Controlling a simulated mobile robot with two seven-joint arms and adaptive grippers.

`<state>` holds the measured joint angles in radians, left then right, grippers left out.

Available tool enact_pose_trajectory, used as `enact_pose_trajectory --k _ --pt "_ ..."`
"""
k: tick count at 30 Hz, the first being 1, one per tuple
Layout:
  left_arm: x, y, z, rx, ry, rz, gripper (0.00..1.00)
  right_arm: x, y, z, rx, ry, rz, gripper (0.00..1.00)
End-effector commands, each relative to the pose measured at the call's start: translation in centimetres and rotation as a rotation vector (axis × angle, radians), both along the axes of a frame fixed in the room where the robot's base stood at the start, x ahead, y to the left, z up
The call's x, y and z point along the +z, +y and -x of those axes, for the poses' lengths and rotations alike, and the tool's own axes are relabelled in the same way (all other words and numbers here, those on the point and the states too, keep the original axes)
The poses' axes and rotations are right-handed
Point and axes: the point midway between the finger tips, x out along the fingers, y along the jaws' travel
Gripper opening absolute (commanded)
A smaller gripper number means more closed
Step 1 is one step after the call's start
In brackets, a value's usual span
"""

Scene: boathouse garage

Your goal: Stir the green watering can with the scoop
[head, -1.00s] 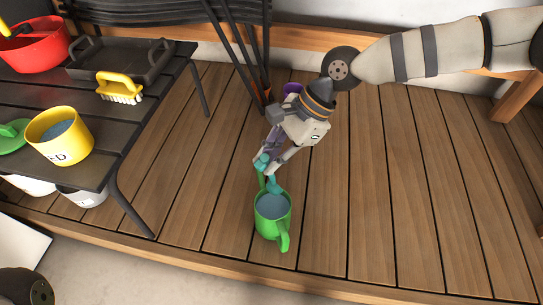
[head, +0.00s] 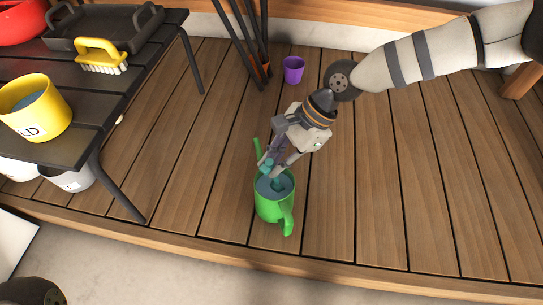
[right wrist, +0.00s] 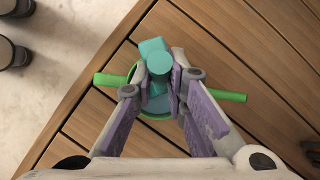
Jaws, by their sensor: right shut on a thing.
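The green watering can (head: 268,210) stands upright on the wooden deck, with bluish-grey contents showing inside its rim. Its rim and side parts also show in the right wrist view (right wrist: 110,79). My right gripper (head: 268,168) is just above the can's opening, pointing down. It is shut on the teal scoop (right wrist: 153,52). The scoop's lower part (head: 277,183) reaches inside the can's rim; its tip is hidden. My left gripper is not in view.
A dark slatted table on the left holds a yellow bucket (head: 40,112), a yellow brush (head: 101,53) and a dark tray (head: 88,45). A purple cup (head: 293,70) stands behind my right gripper. The deck right of the can is clear.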

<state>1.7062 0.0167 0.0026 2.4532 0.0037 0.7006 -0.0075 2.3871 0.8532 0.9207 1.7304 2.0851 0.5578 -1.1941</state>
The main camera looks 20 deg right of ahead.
Motion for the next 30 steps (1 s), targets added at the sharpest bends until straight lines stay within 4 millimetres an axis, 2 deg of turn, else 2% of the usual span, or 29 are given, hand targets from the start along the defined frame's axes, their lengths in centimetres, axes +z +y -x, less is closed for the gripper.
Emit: enact_pose_trajectory --k 2,6,10,14,18,23,30 --pt "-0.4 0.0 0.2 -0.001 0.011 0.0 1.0 -0.1 -1.0 -0.7 -0.006 -0.003 -0.002 0.0" --pt "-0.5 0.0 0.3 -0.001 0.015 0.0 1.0 0.2 0.6 -1.7 0.001 -0.005 -0.001 0.0" --pt "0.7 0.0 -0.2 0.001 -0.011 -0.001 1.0 0.8 2.1 -0.8 0.002 -0.007 0.0 0.0" --pt "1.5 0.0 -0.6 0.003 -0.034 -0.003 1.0 0.8 2.2 1.0 -0.001 -0.006 -0.002 0.0" --pt "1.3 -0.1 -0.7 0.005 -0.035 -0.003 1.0 0.4 0.6 1.9 -0.007 -0.004 -0.003 0.0" --pt "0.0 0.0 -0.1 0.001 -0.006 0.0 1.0 -0.2 -1.0 1.1 -0.005 0.0 -0.002 0.0" --pt "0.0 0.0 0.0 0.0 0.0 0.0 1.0 0.2 0.5 0.2 -0.001 -0.004 -0.002 0.0"
